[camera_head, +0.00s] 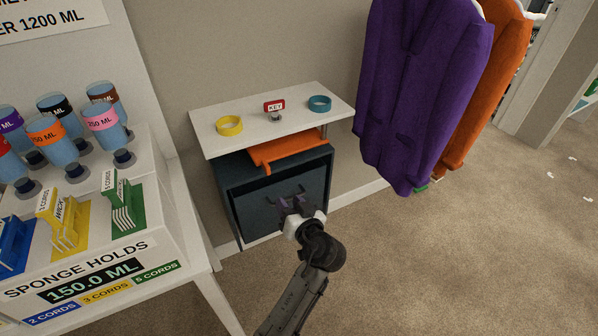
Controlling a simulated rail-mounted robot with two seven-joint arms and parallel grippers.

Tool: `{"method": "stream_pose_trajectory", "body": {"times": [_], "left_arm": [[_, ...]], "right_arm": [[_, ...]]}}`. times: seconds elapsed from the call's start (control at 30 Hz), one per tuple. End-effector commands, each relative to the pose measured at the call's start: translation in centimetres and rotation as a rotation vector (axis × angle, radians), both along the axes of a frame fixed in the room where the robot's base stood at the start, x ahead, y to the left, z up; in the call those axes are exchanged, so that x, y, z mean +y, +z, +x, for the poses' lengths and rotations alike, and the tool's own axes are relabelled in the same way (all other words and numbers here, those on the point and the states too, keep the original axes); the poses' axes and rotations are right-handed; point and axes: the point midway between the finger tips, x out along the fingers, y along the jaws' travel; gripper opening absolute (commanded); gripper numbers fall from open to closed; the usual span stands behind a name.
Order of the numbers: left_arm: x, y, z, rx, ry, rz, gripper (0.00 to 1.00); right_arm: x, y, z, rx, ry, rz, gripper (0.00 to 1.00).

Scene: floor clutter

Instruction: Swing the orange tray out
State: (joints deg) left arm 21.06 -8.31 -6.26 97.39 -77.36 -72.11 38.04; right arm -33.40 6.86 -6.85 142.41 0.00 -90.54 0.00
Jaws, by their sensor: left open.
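The orange tray (288,150) shows as a flat strip between a white top and a dark cabinet. Its front edge sticks out a little from under the white top, and the top hides the rest of it. My left gripper (289,203) is open in front of the dark cabinet's face, lower in the picture than the tray and apart from it. Nothing shows between its fingers. My right gripper is not in view.
The white top (249,103) carries a yellow ring (229,126), a red KEY sign (274,105) and a teal ring (320,103). The dark cabinet (247,212) stands below. Purple (420,90) and orange (492,80) jackets hang at right. A sponge stand (165,208) is at left.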

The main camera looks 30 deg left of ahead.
Motion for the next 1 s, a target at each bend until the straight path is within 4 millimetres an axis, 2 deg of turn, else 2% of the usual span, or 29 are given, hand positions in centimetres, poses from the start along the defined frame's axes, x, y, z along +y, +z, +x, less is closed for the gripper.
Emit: {"method": "stream_pose_trajectory", "body": {"times": [0.1,0.23,0.43,1.0], "left_arm": [[0.2,1.7,-0.1,-0.173,0.018,0.025,0.40],[0.1,1.9,0.2,-0.282,0.006,-0.028,0.40],[0.9,1.9,0.7,-0.337,0.010,-0.059,0.40],[9.2,1.8,5.7,-0.335,0.011,-0.059,0.40]], "right_arm": [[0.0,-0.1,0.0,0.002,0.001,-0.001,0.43],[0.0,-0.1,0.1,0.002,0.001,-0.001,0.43],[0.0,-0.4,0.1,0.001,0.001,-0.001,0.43],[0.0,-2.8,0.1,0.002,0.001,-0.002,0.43]]}}
